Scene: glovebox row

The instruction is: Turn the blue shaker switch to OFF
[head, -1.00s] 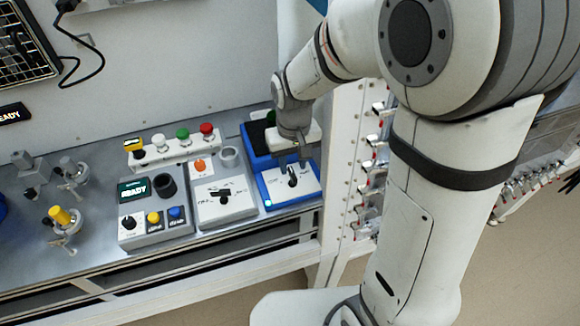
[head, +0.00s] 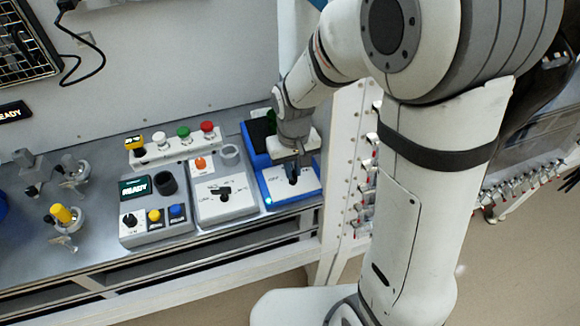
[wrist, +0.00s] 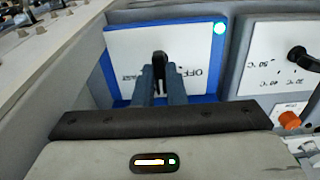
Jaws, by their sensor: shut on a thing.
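The blue shaker (head: 262,188) stands at the right end of the bench, with a white top panel and a lit cyan lamp at its front corner. Its black switch (wrist: 159,61) sits mid-panel and points roughly up in the wrist view. The letters OFF show on the panel to the right of the switch there, upside down; other lettering to the left is partly hidden. My gripper (wrist: 160,82) is shut on the black switch, one finger on each side. In the head view my gripper (head: 294,163) comes down from above and partly hides the switch.
Left of the shaker stands a grey hotplate box (head: 228,205) with a black knob (wrist: 303,58) and temperature marks. Further left is a control box (head: 155,228) with a READY display. A white post (head: 345,140) rises close by on the right.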

